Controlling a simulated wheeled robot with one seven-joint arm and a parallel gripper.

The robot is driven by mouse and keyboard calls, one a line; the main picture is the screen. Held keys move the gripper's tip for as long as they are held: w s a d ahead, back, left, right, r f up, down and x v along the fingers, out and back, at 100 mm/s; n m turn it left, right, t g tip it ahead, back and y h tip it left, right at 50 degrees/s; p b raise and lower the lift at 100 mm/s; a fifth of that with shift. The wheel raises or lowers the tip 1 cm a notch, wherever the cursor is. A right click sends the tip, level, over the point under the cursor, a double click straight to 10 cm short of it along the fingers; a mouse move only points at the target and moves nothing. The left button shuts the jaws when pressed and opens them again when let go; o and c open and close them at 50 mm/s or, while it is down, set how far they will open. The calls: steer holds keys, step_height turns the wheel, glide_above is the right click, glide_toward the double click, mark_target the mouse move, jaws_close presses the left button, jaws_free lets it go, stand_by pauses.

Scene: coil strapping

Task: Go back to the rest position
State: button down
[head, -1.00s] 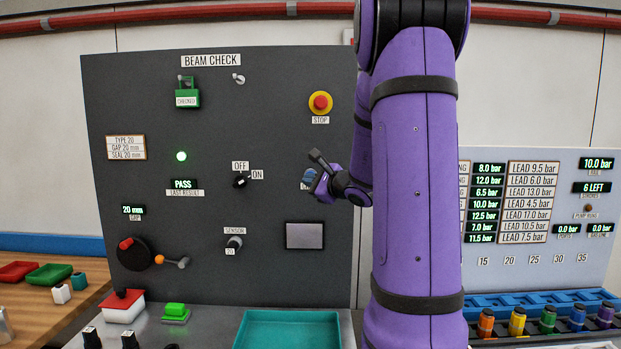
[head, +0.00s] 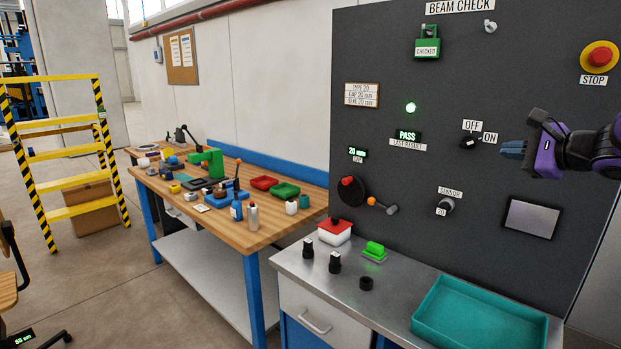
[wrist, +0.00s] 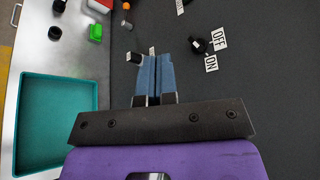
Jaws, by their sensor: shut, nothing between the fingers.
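My gripper (head: 512,149) is at the right of the head view, in front of the grey beam check panel (head: 400,40). Its blue fingers point left, toward the OFF/ON switch (head: 468,142), and look apart from it. In the wrist view the fingers (wrist: 153,75) are together with nothing between them. The switch (wrist: 200,45) also shows there, to the right of the fingertips. Most of my arm is out of the head view.
A teal tray (head: 425,318) lies on the metal counter below my gripper. A red-lidded box (head: 335,232) and a green button (head: 375,249) stand left of it. A wooden workbench (head: 262,222) with parts and a yellow step ladder (head: 62,155) are further left. Floor between them is clear.

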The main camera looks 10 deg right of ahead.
steer(key=s+a+f+n+g+y, duration=0.1)
steer(key=s+a+n+g, duration=0.4)
steer(key=a, duration=0.4)
steer(key=s+a+f+n+g+y, duration=0.1)
steer(key=s+a+n+g, duration=0.2)
steer(key=s+a+n, duration=0.55)
steer(key=s+a+f+n+g+h, duration=0.1)
steer(key=s+a+n+h, duration=0.1)
steer(key=s+n+h, duration=0.4)
steer(key=s, duration=0.4)
steer(key=shift+s+f+n+h, duration=0.2)
steer(key=shift+f+n+h, duration=0.05)
steer(key=shift+n+h, duration=0.1)
steer(key=c, duration=1.8)
jaws_free()
steer(key=shift+c, duration=0.2)
